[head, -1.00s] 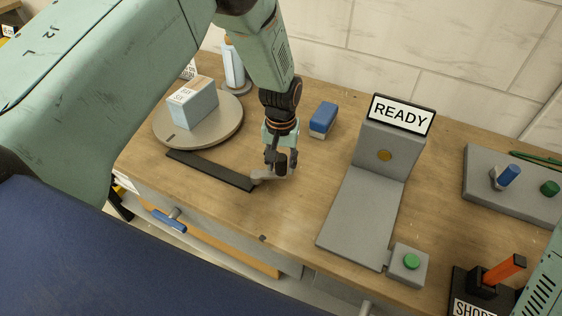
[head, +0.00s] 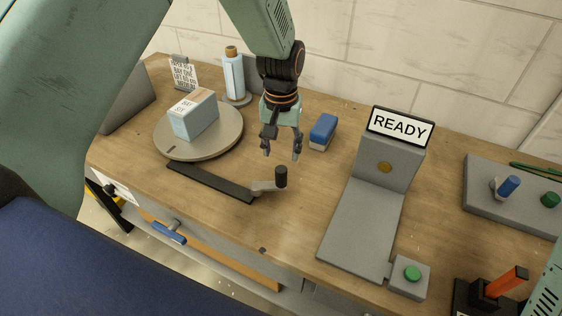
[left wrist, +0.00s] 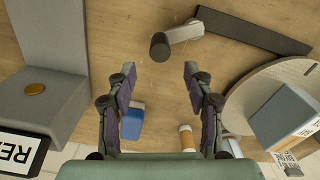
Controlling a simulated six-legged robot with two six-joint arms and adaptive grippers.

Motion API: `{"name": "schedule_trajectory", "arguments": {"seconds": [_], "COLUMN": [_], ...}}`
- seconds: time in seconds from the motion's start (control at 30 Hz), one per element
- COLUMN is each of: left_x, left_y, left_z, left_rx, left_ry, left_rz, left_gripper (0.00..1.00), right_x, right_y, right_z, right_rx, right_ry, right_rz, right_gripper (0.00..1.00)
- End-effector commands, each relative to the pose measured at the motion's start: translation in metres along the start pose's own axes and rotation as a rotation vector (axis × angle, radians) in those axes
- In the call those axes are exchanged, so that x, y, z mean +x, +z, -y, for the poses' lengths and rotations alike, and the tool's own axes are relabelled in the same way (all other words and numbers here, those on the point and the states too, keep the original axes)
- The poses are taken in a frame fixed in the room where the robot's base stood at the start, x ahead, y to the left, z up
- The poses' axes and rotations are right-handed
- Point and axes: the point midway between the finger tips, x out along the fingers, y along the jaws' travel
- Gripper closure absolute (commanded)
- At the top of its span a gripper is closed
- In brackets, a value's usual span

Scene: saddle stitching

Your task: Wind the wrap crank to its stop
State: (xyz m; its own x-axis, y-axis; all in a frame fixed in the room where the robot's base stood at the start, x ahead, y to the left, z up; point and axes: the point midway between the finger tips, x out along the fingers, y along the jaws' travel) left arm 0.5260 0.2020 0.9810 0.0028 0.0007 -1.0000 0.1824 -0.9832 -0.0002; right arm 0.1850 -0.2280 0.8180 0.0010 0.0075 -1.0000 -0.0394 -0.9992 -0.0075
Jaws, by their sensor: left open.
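The wrap crank (head: 268,186) has a grey arm and an upright black knob (head: 281,176), at the right end of a dark bar (head: 210,182) on the table. In the left wrist view the crank knob (left wrist: 160,46) is beyond the fingertips. My left gripper (head: 282,156) is open and empty, raised behind the knob and apart from it. The turntable (head: 232,138) carries a wrapped box (head: 194,116) at the left. My right gripper does not show; only part of my right arm is at the lower right edge.
A blue block (head: 323,130) lies right of the gripper. A grey stand with a READY sign (head: 400,126) and a green button (head: 412,273) is to the right. A bottle (head: 234,76) stands behind the turntable. The table between crank and stand is clear.

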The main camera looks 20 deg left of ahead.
Motion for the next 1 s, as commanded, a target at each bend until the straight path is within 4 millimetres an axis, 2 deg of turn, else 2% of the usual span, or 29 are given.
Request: {"name": "schedule_trajectory", "arguments": {"seconds": [0.1,0.3,0.63,1.0], "left_x": [-0.015,-0.024,-0.024,-0.018], "left_y": [0.000,0.001,0.000,-0.009], "left_z": [0.000,0.000,0.000,0.015], "left_rx": [0.000,0.000,-0.001,-0.041], "left_ry": [0.000,0.000,0.001,0.043], "left_rz": [-0.001,0.002,-0.001,-0.019], "left_gripper": [0.48,0.48,0.48,0.48], "right_x": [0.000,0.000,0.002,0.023], "right_y": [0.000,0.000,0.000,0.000], "right_z": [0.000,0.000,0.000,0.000], "right_rx": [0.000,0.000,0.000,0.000], "right_ry": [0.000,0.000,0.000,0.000], "right_rz": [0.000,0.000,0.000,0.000], "right_gripper": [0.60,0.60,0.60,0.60]}}
